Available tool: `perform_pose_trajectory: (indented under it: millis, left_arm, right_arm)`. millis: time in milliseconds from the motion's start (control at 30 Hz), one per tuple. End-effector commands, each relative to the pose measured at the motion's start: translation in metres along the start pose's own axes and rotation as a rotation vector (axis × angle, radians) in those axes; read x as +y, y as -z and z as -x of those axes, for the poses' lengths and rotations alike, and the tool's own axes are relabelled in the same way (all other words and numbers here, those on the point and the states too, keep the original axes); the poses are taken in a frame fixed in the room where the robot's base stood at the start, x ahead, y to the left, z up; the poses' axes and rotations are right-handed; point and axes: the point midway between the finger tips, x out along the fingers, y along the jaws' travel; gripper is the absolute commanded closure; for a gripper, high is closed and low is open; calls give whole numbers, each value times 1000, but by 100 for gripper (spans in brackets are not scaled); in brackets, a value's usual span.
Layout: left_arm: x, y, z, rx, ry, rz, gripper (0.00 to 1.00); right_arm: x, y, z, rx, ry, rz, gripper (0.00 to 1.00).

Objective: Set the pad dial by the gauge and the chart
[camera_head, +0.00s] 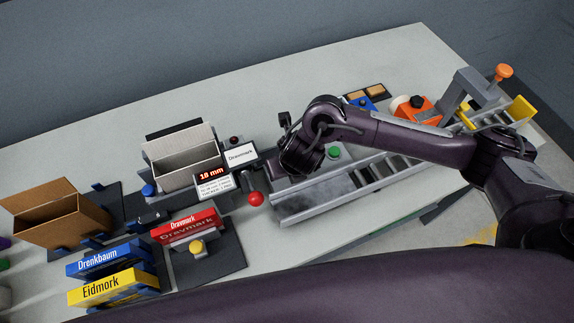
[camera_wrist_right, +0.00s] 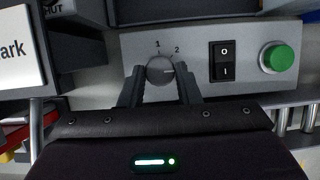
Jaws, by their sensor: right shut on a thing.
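The round grey dial (camera_wrist_right: 160,71) is on a grey panel in the right wrist view, with marks 1 and 2 above it. My right gripper (camera_wrist_right: 161,82) is shut on it, one finger on each side. A small pale mark shows on the dial's right part. In the head view my right gripper hides the dial. The gauge (camera_head: 210,175) shows 18 mm in red. The chart (camera_head: 214,188) is a white card below it, its small lines too fine to read. A white sign (camera_head: 240,156) reads Dravmark. My left gripper is not in view.
A black rocker switch (camera_wrist_right: 223,62) and a green button (camera_wrist_right: 278,58) sit right of the dial. A red ball-shaped knob (camera_head: 256,199) stands near the table front. Boxes in red (camera_head: 187,228), blue (camera_head: 108,258) and yellow (camera_head: 112,287) stand at left. A conveyor (camera_head: 335,190) extends right.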

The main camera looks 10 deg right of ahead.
Motion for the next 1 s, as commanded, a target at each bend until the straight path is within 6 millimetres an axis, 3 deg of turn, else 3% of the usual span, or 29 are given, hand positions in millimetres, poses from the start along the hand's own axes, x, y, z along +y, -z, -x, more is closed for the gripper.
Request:
perform_pose_trajectory:
  millis: [33, 200, 533, 900, 1000]
  left_arm:
    - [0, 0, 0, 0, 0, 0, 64]
    - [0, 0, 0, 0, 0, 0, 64]
    - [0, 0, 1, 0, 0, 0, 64]
    - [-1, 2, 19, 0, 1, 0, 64]
    - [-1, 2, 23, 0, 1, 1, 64]
  right_arm:
    - [0, -1, 0, -3, 0, -2, 68]
    - [0, -1, 0, -2, 0, -1, 48]
    - [0, -1, 6, -1, -1, 2, 48]
    - [0, -4, 68, -4, 1, 2, 48]
    - [-1, -2, 76, -4, 1, 1, 48]
